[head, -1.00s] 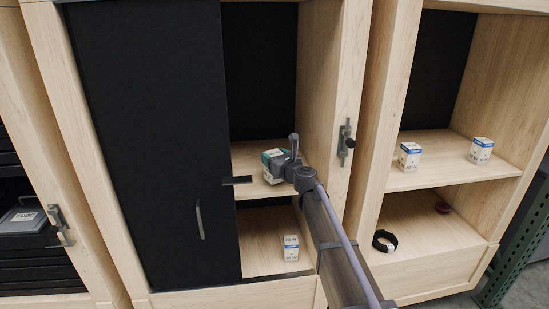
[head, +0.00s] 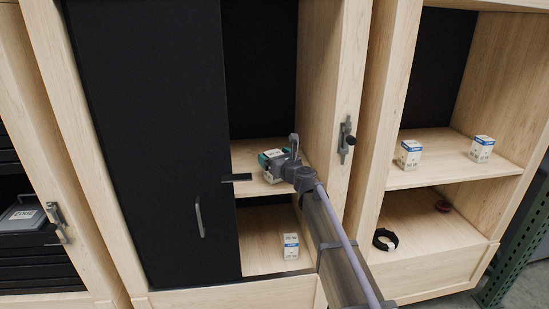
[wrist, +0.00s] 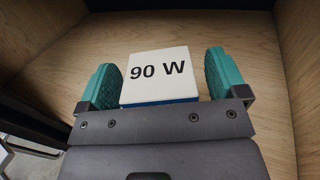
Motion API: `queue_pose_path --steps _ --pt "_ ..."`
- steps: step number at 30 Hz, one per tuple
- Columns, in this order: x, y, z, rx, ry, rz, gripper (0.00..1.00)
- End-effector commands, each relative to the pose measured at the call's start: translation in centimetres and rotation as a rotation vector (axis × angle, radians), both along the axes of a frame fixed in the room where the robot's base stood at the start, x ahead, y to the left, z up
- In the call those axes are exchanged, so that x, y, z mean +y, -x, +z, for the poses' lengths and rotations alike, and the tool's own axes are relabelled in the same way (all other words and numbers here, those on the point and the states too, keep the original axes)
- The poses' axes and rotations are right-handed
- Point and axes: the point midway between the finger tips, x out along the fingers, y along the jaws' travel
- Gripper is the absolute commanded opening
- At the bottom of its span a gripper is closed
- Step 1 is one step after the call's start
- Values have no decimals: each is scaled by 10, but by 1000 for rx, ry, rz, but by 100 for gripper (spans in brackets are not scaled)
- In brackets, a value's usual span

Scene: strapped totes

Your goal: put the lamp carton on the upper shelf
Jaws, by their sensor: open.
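A white carton with a blue lower edge and "90 W" on its top (wrist: 158,75) is at the upper shelf (head: 245,157) of the middle cabinet. In the wrist view my gripper (wrist: 160,82) is open, with one teal finger on each side of this carton. A gap shows at the right finger; the left finger is very close to the carton, and contact there cannot be told. In the head view my gripper (head: 273,160) is over the upper shelf and partly hides the carton. The carton's underside is hidden.
Another carton (head: 290,246) stands on the lower shelf. A black sliding door (head: 150,140) covers the cabinet's left side. The right cabinet holds two cartons (head: 409,154) (head: 482,148), a black ring (head: 385,240) and a dark red item (head: 443,206). Upper-shelf room shows behind my gripper.

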Motion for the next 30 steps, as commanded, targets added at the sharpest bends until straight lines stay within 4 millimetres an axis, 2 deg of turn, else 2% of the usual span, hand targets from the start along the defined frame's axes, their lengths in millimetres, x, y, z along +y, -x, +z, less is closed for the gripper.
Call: queue_pose_path --steps 5,15,18,23,26,27,29,30 --pt "-9 13 0 0 0 -1 91" --pt "-56 78 0 0 0 -2 91" --pt "-63 87 0 0 0 -1 91" --pt "-64 87 0 -15 20 1 91" --pt "-56 94 -3 -110 167 65 91" --pt "-49 104 -9 -184 304 128 91" --pt "-40 133 -28 -328 583 271 91" --pt "-39 160 -42 -441 804 403 91"
